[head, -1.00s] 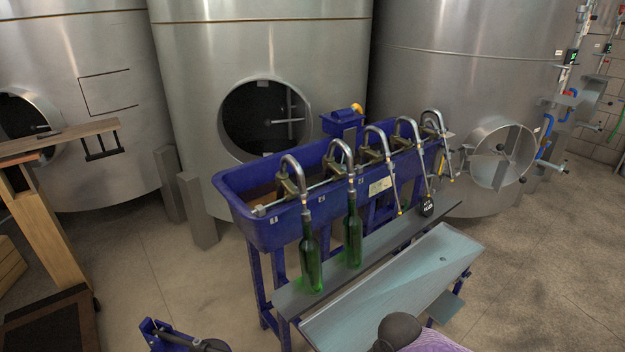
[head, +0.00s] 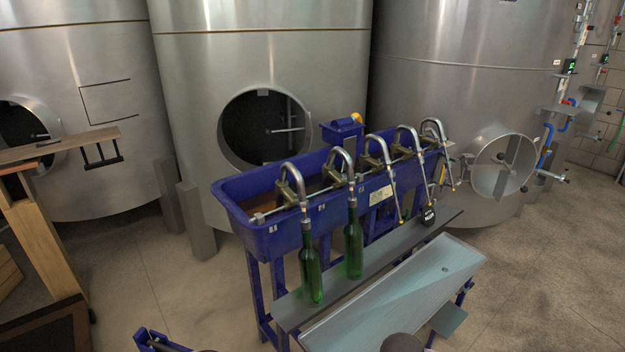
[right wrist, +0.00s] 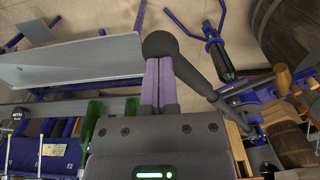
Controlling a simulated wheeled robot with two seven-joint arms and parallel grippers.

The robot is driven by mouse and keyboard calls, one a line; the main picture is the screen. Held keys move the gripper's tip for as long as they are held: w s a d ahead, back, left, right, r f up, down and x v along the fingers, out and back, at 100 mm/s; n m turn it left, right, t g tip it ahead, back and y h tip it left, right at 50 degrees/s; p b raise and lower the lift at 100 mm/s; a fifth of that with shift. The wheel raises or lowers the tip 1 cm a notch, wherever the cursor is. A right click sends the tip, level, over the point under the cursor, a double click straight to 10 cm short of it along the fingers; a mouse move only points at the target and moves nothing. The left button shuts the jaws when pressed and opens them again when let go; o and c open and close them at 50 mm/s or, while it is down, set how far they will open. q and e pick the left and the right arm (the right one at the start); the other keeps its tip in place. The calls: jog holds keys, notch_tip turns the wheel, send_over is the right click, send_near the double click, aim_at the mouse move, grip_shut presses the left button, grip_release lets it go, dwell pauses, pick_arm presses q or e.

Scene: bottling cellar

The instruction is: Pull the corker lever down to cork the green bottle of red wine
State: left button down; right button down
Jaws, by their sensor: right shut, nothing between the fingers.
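My right gripper (right wrist: 161,62) is in the right wrist view, its two purple-padded fingers closed together with nothing between them. A dark round knob (right wrist: 160,44) on a dark bar (right wrist: 196,82), seemingly the corker lever, is right at the fingertips; I cannot tell whether they touch. The knob also shows at the bottom edge of the head view (head: 402,343). My left gripper is out of view.
A blue filler trough (head: 285,238) with several curved spouts stands mid-scene, with a grey drip tray (head: 400,300) in front. Large steel tanks (head: 255,60) line the back. A barrel (right wrist: 292,145) and a wooden-handled blue device (right wrist: 250,97) are at the right wrist view's right.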

jog(key=shift+f+b, duration=1.1)
jog(key=shift+f, duration=0.35)
jog(key=shift+r, duration=0.1)
notch_tip(320, 180, up, 5)
jog(key=p, duration=0.5)
notch_tip(320, 180, up, 4)
jog(key=p, duration=0.4)
jog(key=shift+r+p, duration=0.15)
jog(key=shift+p, duration=0.25)
jog(key=shift+f, duration=0.2)
